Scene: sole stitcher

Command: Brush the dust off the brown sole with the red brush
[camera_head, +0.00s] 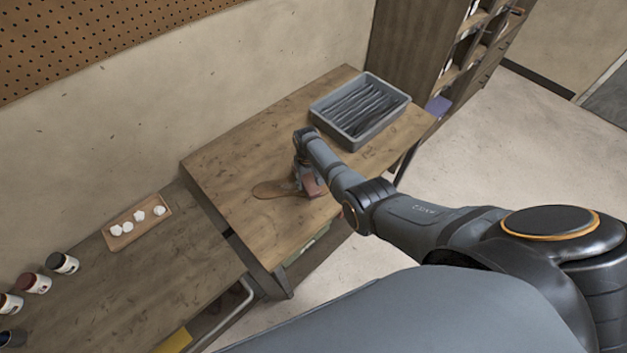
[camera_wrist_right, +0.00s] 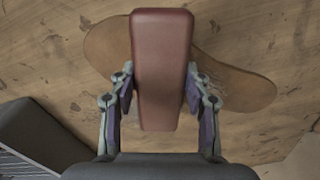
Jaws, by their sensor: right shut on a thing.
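The brown sole (camera_head: 270,190) lies flat on the wooden table, below the wrist and partly hidden by the gripper in the head view. In the right wrist view the sole (camera_wrist_right: 236,86) runs across behind the brush, its two ends showing on either side. The red brush (camera_wrist_right: 161,70) is between the fingers of my right gripper (camera_wrist_right: 160,95), which is shut on it. The brush (camera_head: 311,186) also shows in the head view, over the sole. I cannot tell whether it touches the sole. My left gripper is not in view.
A grey bin (camera_head: 360,110) with dark strips stands at the table's back right. A lower bench (camera_head: 150,265) on the left holds a small wooden tray (camera_head: 137,222) with white pieces and several cans (camera_head: 62,263). The wooden table (camera_head: 235,165) is bare left of the sole.

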